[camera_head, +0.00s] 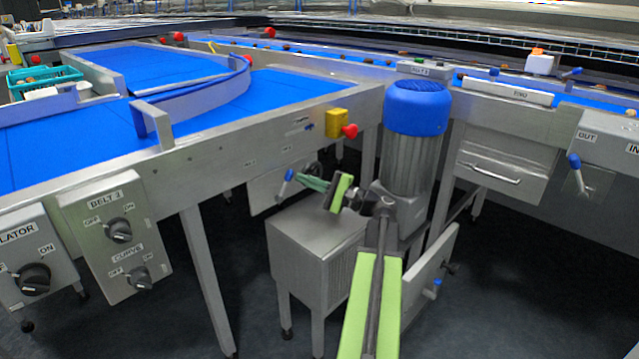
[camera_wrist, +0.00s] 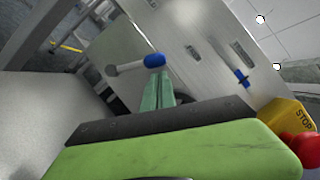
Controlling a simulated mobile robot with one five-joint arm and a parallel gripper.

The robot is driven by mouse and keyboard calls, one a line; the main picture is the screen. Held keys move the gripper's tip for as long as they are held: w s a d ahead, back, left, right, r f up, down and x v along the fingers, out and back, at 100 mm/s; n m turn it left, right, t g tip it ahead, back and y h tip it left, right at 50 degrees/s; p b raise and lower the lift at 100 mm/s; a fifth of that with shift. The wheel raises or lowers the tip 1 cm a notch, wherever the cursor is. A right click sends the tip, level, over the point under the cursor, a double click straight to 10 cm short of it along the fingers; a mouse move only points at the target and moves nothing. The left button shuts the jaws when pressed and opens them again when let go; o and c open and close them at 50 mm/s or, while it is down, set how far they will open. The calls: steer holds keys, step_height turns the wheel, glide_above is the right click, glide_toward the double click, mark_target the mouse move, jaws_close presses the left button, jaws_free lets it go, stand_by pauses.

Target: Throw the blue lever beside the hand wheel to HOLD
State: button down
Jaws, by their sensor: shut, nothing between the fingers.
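The blue lever (camera_head: 285,184) is on the metal side panel below the conveyor, left of my gripper, its blue grip upper right of its pivot in the head view. In the wrist view, the lever's blue grip (camera_wrist: 155,60) lies just beyond the fingertips, with its grey shaft running left. Contact cannot be told. My gripper (camera_head: 304,180) is shut and empty; its green fingers (camera_wrist: 158,78) point at the lever in the wrist view. A dark round part, perhaps the hand wheel (camera_head: 314,170), is partly hidden behind my gripper. No HOLD label is readable.
A yellow stop box (camera_head: 337,123) with a red button and a small blue handle (camera_head: 309,127) are above my gripper. A grey metal cabinet (camera_head: 318,240) stands below it. A blue-topped motor (camera_head: 415,108) is close on the right. A conveyor leg (camera_head: 208,270) stands at left.

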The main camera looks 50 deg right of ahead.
steer(key=shift+w+a, duration=0.15)
steer(key=shift+w, duration=0.3)
steer(key=shift+r, duration=0.15)
